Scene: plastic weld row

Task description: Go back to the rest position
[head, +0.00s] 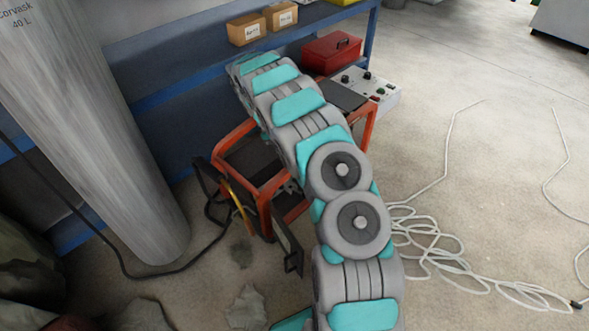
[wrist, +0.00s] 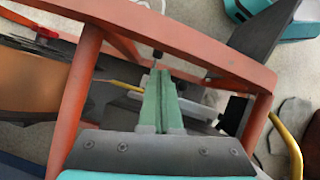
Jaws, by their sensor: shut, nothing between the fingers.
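My gripper (wrist: 160,75) shows in the wrist view with its two green fingers side by side and shut, nothing held between them. It reaches inside an orange-red tubular frame (wrist: 190,45), whose bars pass around and beyond the fingers. I cannot tell whether the fingers touch anything there. In the head view my grey and turquoise arm stretches across the middle, over the same orange frame (head: 264,207). The gripper itself cannot be made out in the head view.
A control box (head: 382,92) and a red toolbox (head: 331,52) stand beyond my arm. Small cardboard boxes (head: 246,29) sit on the blue bench. A grey cylinder (head: 85,130) stands at left. White cable (head: 430,245) lies coiled on the floor at right; open floor extends beyond.

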